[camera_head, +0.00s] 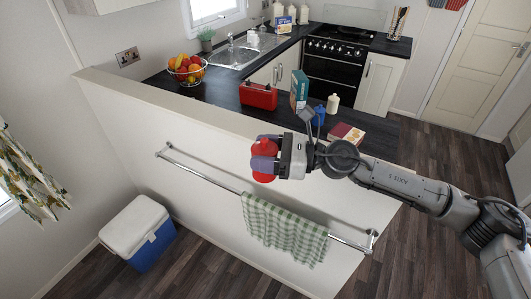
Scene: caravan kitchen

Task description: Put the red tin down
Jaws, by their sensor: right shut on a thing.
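The red tin (263,177) is held out in front of the low white partition wall. My right gripper (265,157) reaches in from the right and is shut on it. Its fingers cover the middle of the tin, so red shows above and below them. In the picture the tin overlaps the wall's face, below the counter's near edge. It appears upright, and nothing is seen touching it from below. My left gripper is not in view.
A rail with a checked towel (283,230) hangs below. A cool box (138,233) stands on the floor.

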